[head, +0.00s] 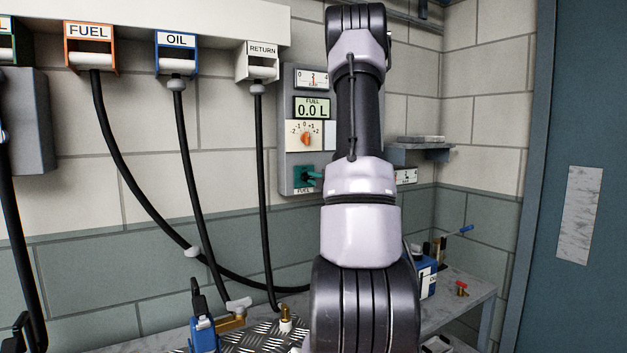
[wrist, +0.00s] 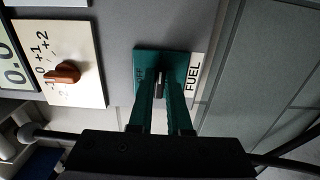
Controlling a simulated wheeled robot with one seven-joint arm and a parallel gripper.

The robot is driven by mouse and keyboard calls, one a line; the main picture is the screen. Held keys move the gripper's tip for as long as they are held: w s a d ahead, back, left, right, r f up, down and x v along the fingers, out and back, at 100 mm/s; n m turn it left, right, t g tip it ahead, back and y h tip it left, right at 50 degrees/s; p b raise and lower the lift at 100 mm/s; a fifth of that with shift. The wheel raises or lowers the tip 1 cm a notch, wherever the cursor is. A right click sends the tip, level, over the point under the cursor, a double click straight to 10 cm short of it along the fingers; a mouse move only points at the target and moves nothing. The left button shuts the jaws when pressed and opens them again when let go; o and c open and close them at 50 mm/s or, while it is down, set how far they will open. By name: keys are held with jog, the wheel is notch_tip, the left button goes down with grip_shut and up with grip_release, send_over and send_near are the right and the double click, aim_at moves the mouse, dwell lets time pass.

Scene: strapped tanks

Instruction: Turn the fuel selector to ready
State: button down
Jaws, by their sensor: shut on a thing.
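The fuel selector is a teal plate (wrist: 143,62) with a small dark knob (wrist: 160,78) and a white FUEL label (wrist: 194,78), seen sideways in the wrist view. Small lettering by the knob looks like OFF; other markings are hidden by the fingers. My gripper (wrist: 162,84) has its teal fingers at the plate, shut on the knob, one finger on each side. In the head view the selector (head: 298,172) sits low on the grey panel; my arm hides most of my gripper there.
Above the selector are an orange dial (head: 306,138), a display (head: 312,109) reading 0.0 L and a gauge (head: 312,79). Hoses hang from the FUEL (head: 89,47), OIL (head: 177,54) and RETURN (head: 259,62) holders at left. A bench (head: 455,297) stands below right.

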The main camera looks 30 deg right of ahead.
jog(key=c, duration=0.9)
grip_release()
jog(key=shift+o, duration=0.2)
jog(key=shift+s, duration=0.1)
jog(key=s, duration=1)
jog(key=shift+s+a, duration=0.25)
jog(key=shift+s, duration=0.1)
jog(key=shift+a, duration=0.1)
